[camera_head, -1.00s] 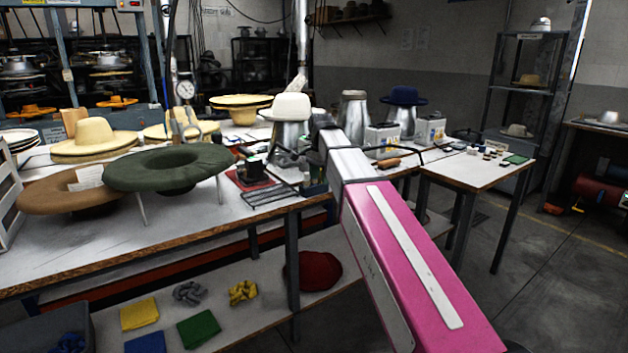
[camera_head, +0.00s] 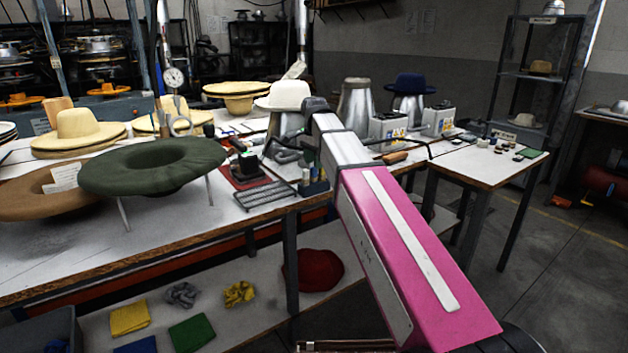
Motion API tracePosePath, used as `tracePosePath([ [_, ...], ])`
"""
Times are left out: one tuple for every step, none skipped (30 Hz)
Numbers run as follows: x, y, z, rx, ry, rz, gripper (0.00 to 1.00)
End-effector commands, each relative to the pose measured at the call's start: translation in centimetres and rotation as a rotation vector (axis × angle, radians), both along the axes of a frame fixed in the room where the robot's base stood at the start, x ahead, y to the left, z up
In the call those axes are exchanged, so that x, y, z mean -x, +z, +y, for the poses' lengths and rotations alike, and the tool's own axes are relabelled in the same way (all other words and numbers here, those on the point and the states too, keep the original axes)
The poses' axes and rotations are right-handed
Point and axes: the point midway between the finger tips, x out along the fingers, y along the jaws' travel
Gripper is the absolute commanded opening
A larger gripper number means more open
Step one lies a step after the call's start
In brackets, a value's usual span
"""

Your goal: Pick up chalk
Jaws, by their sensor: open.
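I cannot pick out the chalk for certain. Several small pieces (camera_head: 484,142), pale and dark, lie on the small white table (camera_head: 478,171) at the right; they are too small to tell apart. My pink and grey arm reaches from the lower right up to a dark joint in the middle, over the edge of the long workbench. I cannot make out my gripper's fingers, and part of the bench behind the arm is hidden.
The long workbench (camera_head: 60,262) holds a green felt hat (camera_head: 150,166) on a stand, a brown hat (camera_head: 30,195), straw hats (camera_head: 84,130) and a black rack (camera_head: 264,195). Metal hat blocks (camera_head: 355,100) stand behind my arm. Floor is clear at right.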

Motion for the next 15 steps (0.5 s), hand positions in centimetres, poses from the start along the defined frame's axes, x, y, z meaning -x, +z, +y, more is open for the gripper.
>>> tracePosePath([
  [0.1, -0.3, 0.0, 0.000, 0.000, 0.000, 0.52],
  [0.1, -0.4, 0.0, 0.000, 0.000, 0.000, 0.52],
  [0.1, -0.6, 0.0, -0.001, 0.000, -0.001, 0.52],
  [0.2, -0.8, 0.0, -0.001, 0.000, -0.001, 0.52],
  [0.2, -1.0, 0.0, -0.001, 0.000, -0.001, 0.52],
  [0.4, -1.3, 0.0, 0.000, 0.000, 0.000, 0.52],
  [0.5, -1.6, 0.0, 0.000, 0.001, 0.000, 0.52],
  [0.6, -2.0, 0.0, 0.000, 0.001, 0.000, 0.52],
  [0.8, -2.5, 0.0, 0.001, 0.001, 0.001, 0.52],
  [1.0, -2.9, 0.0, 0.001, 0.001, 0.001, 0.52],
  [1.1, -3.4, 0.0, 0.001, 0.001, 0.001, 0.52],
  [1.1, -3.9, 0.0, 0.000, 0.001, 0.000, 0.52],
  [1.0, -4.3, 0.1, 0.000, 0.001, 0.000, 0.52],
  [1.0, -4.7, 0.1, 0.001, 0.001, 0.001, 0.52],
  [1.0, -5.1, 0.1, 0.001, 0.001, 0.001, 0.52],
])
